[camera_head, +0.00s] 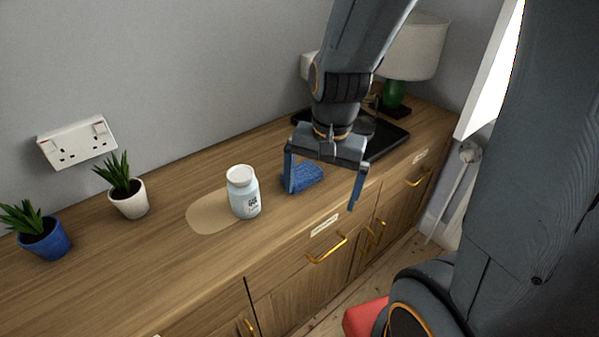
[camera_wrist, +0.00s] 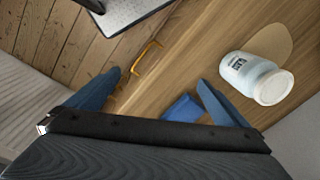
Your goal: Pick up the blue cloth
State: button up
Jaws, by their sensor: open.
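The blue cloth (camera_head: 303,177) lies bunched on the wooden sideboard top, to the right of a white bottle. My gripper (camera_head: 321,200) is open above the sideboard, its two blue fingers spread wide. In the head view the left finger overlaps the cloth's left part, and the right finger hangs nearer the front edge. In the wrist view the cloth (camera_wrist: 183,108) shows between the fingers, close to the finger on the right, and is partly hidden by the gripper body. I cannot tell whether the finger touches it.
The bottle (camera_head: 243,193) stands by a pale oval patch (camera_head: 208,214), left of the cloth. A black tray (camera_head: 388,141) and a lamp (camera_head: 414,52) are behind at the right. Two potted plants, one white (camera_head: 128,199) and one blue (camera_head: 46,240), stand at the left.

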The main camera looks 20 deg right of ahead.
jog(key=w+r+m+p, duration=0.15)
jog(key=w+m, duration=0.35)
jog(key=m, duration=0.5)
jog(key=m+t+p, duration=0.2)
jog(key=m+p, duration=0.1)
jog(key=m, duration=1.1)
send_near(303, 172)
jog(key=shift+s+a+f+y, duration=0.1)
jog(key=shift+a+f+y, duration=0.2)
jog(key=shift+f, duration=0.2)
jog(key=shift+d+f, duration=0.1)
jog(key=shift+w+f, duration=0.25)
jog(key=x, duration=0.2)
jog(key=b+x, duration=0.1)
jog(key=x, duration=0.1)
jog(key=b+x, duration=0.1)
jog(key=x, duration=0.2)
jog(key=shift+w+d+f, duration=0.1)
jog(key=shift+d, duration=0.2)
jog(key=c, duration=1)
notch_tip(303, 172, up, 10)
jog(key=p, duration=0.2)
jog(key=shift+p, duration=0.4)
